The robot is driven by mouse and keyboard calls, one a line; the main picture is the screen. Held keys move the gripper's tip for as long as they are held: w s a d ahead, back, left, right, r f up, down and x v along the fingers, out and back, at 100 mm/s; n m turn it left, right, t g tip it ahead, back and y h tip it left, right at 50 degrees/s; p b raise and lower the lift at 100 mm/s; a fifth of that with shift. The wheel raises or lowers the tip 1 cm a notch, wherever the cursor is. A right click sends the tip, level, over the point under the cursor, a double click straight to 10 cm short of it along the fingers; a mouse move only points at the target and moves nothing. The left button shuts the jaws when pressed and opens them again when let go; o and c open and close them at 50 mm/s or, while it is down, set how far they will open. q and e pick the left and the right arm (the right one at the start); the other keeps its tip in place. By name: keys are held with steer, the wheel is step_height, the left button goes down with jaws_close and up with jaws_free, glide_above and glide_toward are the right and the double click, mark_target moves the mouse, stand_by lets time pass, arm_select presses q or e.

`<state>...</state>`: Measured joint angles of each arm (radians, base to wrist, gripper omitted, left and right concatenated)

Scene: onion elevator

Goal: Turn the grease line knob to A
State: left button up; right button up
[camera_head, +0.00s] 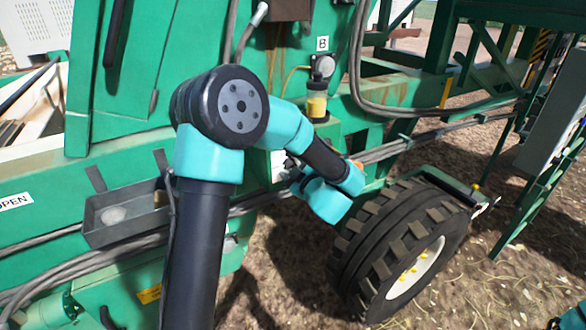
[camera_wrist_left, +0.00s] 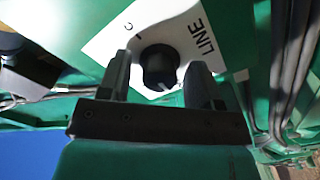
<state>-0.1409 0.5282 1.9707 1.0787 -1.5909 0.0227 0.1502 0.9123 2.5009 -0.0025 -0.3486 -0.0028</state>
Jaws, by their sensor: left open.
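The grease line knob (camera_wrist_left: 158,67) is black and round and sits on a white label plate (camera_wrist_left: 110,45) in the left wrist view. The plate reads "LINE", with a small letter and tick mark at its upper left; other letters are hard to read. A light mark shows at the knob's lower edge. My left gripper (camera_wrist_left: 160,62) is open, with one finger on either side of the knob; I cannot tell if they touch it. In the head view my left arm mostly hides the gripper and knob, and part of the white plate (camera_head: 278,166) shows.
A grease reservoir (camera_head: 317,105) stands below a "B" label (camera_head: 322,43). A grey metal tray (camera_head: 125,218) is on the green frame at left. A large tyre (camera_head: 400,245) is at lower right. Hoses and cables run along the frame.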

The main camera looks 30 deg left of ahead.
arm_select(q)
steer(key=c, duration=0.9)
steer(key=shift+c, duration=0.2)
steer(key=shift+m, duration=0.5)
steer(key=m, duration=1)
steer(key=shift+m, duration=0.4)
steer(key=o, duration=0.9)
